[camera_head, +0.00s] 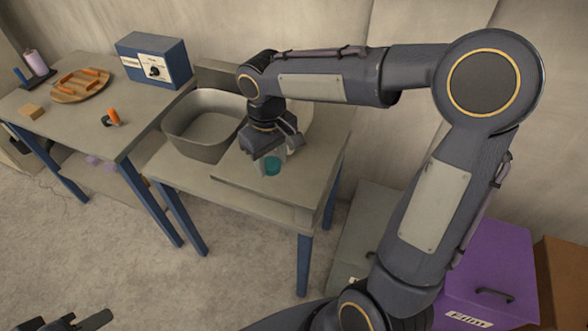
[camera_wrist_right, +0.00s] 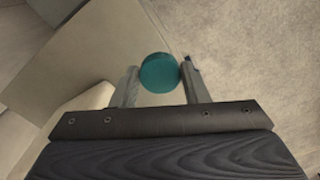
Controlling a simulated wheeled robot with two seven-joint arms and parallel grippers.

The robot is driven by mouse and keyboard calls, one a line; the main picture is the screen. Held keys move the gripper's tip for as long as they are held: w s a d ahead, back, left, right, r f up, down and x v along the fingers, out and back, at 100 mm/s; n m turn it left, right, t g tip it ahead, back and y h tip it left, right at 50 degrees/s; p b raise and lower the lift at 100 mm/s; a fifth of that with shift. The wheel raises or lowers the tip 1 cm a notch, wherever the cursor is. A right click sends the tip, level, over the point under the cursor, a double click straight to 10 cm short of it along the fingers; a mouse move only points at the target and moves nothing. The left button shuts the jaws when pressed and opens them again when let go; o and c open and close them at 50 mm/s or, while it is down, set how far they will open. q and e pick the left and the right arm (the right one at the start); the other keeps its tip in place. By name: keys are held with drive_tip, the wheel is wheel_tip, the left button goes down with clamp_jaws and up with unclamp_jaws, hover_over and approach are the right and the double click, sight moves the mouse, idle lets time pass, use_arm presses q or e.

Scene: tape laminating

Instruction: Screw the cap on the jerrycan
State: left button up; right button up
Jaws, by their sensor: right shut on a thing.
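My right gripper (camera_head: 268,156) points down over the right-hand table. Its fingers are closed on a round teal cap (camera_head: 272,167). In the right wrist view the cap (camera_wrist_right: 160,73) shows as a teal disc between the two fingertips. I cannot tell from these views whether it touches the table. A pale rounded object (camera_head: 300,118) is partly hidden behind the gripper; I cannot tell whether it is the jerrycan. No jerrycan is clearly recognisable. My left gripper (camera_head: 82,322) is at the lower left of the head view, cut off by the frame edge.
A grey tub (camera_head: 182,137) stands left of my right gripper on the same table (camera_head: 240,193). The left table (camera_head: 75,125) holds a blue box (camera_head: 152,60), a round wooden board (camera_head: 80,86) and an orange-handled item (camera_head: 112,117). A purple box (camera_head: 490,265) is at lower right.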

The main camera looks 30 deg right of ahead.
drive_tip(key=w+a+r, duration=0.1)
drive_tip(key=a+r, duration=0.2)
drive_tip(key=a, duration=0.4)
drive_tip(key=shift+w, duration=0.4)
